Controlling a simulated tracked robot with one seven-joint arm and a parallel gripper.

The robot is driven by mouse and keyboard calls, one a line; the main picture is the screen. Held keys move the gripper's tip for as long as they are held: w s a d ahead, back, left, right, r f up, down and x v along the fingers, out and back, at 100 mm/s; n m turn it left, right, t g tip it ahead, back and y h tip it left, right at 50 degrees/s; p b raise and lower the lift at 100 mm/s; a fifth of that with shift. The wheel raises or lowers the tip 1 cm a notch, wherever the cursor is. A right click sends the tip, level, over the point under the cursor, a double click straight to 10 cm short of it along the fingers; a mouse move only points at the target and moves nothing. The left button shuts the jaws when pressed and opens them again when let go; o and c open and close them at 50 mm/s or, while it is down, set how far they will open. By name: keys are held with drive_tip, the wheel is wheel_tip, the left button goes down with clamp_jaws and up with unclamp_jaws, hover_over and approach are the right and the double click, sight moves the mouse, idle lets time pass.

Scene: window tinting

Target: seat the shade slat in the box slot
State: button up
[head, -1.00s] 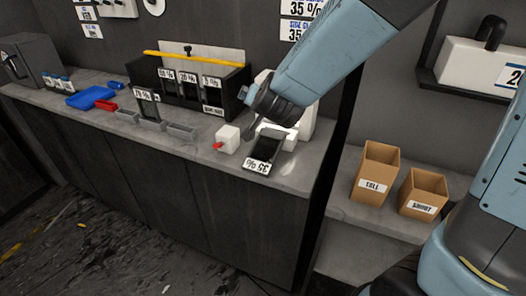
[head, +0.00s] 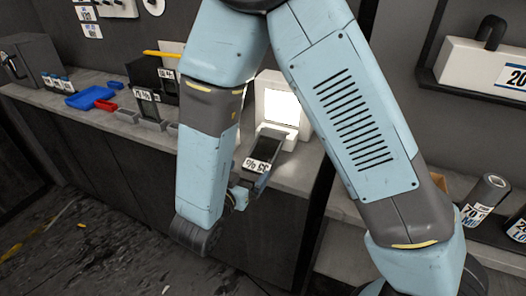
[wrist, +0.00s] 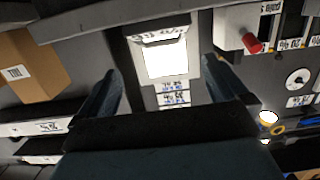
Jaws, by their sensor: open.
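The dark shade slat (head: 265,147) with an upside-down "35 %" label rests at the counter's front edge in the head view, before a lit white box (head: 280,104). My gripper (head: 249,190) is beside the slat's labelled end, mostly hidden behind my arm. In the wrist view my gripper (wrist: 165,90) is open, with its fingers apart. The lit panel (wrist: 166,58) shows beyond and between them, with a label above it too blurred to read surely. The black slotted box (head: 146,76) stands at the back of the counter; my arm hides most of its slots.
A slat marked "70 %" (head: 148,96) stands before the slotted box. A white block with a red knob (wrist: 251,44) shows in the wrist view, as does a brown carton (wrist: 30,75).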

sight(265, 148)
drive_tip(key=x, duration=1.3)
drive_tip(key=shift+w+r, duration=0.15)
drive_tip(key=shift+w, duration=0.05)
drive_tip(key=c, duration=0.8)
drive_tip(key=shift+r, duration=0.1)
